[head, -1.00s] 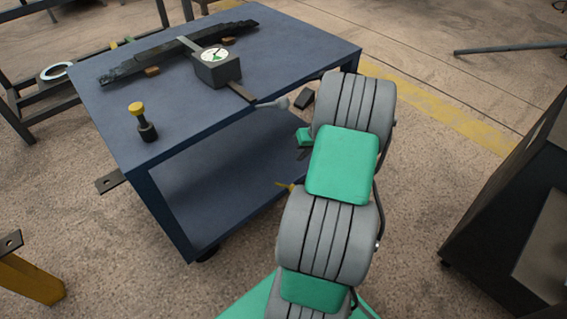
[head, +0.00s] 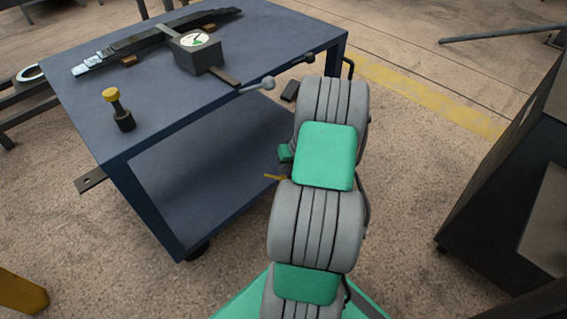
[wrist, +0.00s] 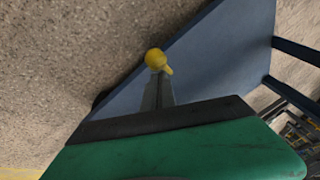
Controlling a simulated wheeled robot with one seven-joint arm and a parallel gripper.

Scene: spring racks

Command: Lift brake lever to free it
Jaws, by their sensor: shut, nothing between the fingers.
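A small yellow piece (head: 275,178), which I take to be the brake lever, shows in the head view at the cart's lower front, left of my arm. In the wrist view its yellow rounded knob (wrist: 156,60) is just beyond the tips of my gripper (wrist: 158,80). The gripper is shut with nothing held. Whether the fingers touch the knob, or lie just above or below it, I cannot tell. In the head view my arm hides most of the gripper. The blue cart (head: 150,165) carries the lever; its lower shelf lies behind the yellow piece.
On the cart top are a dial gauge box (head: 195,50), a long dark leaf stack (head: 150,42) and a yellow-topped post (head: 118,110). A ball-ended rod (head: 262,84) juts past the front edge. A dark cabinet (head: 500,170) stands right; bare floor lies between.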

